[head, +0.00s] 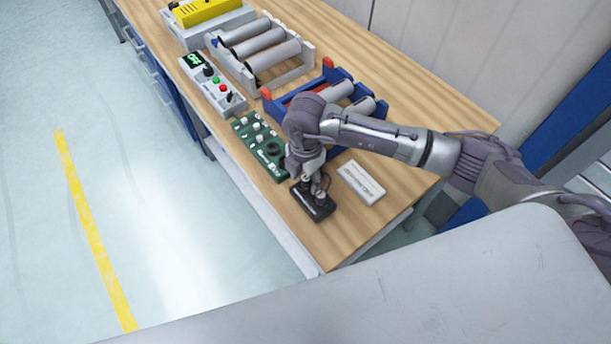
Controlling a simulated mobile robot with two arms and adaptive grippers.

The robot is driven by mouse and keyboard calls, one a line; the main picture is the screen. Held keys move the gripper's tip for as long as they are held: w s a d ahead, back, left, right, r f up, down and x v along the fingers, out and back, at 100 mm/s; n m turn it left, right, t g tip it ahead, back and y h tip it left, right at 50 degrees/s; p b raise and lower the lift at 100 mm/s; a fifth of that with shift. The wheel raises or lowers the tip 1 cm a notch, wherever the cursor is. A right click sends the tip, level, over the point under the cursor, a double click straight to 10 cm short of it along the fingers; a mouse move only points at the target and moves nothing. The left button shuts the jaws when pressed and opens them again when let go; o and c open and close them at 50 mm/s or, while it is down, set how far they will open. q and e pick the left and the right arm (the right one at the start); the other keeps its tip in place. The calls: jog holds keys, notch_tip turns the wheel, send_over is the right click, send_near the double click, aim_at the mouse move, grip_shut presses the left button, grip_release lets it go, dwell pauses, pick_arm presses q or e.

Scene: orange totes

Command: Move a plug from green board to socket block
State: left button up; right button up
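The green board (250,142) lies near the left edge of the wooden table, with several small white parts and a dark round part on it. A small black block (316,211) sits just below the board in the picture; it looks like the socket block. My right gripper (314,194) points down over the black block, its fingertips at or close to its top. I cannot tell whether a plug is between the fingers or whether they are shut. The arm and gripper hide part of the block and the board's right edge. My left gripper is out of view.
A pale flat block (361,183) lies right of the black block. A blue rack with grey cylinders (337,90), a grey roller rack (275,58), a control box with buttons (213,86) and a yellow-topped unit (205,12) stand farther back. The table's near corner is clear.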

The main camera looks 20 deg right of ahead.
jog(key=shift+r, duration=0.2)
notch_tip(320, 180, up, 12)
jog(key=shift+f, duration=0.2)
jog(key=shift+f, duration=0.1)
dwell(0.6)
